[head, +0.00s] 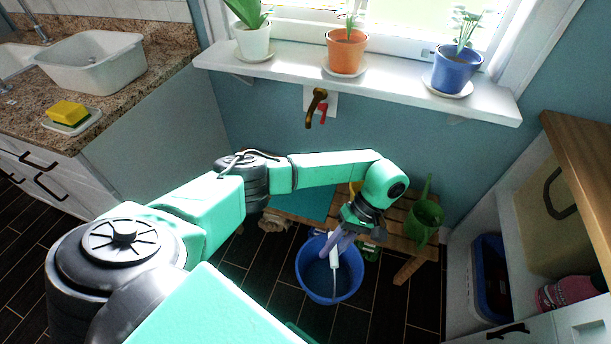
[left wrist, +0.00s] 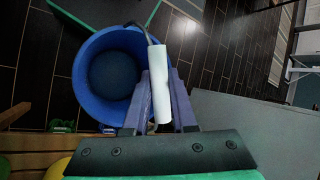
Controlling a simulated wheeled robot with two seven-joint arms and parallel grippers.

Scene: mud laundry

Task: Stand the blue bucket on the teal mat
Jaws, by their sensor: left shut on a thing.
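The blue bucket (head: 330,288) is upright in front of the wooden bench, its open top facing up. I cannot tell whether its base touches the floor. My left gripper (head: 341,243) is above it, shut on the white grip (head: 334,257) of its wire handle. In the left wrist view, the gripper's purple fingers (left wrist: 160,105) close around that white grip (left wrist: 161,85), with the bucket (left wrist: 85,80) below. The teal mat (head: 300,204) lies flat on the left part of the bench, partly hidden by my left arm. My right gripper is not in view.
A green watering can (head: 426,217) stands on the bench's right end (head: 402,245). A tap (head: 316,104) juts from the wall above. Potted plants line the window sill (head: 400,88). An open white cabinet stands right; dark floor lies around the bucket.

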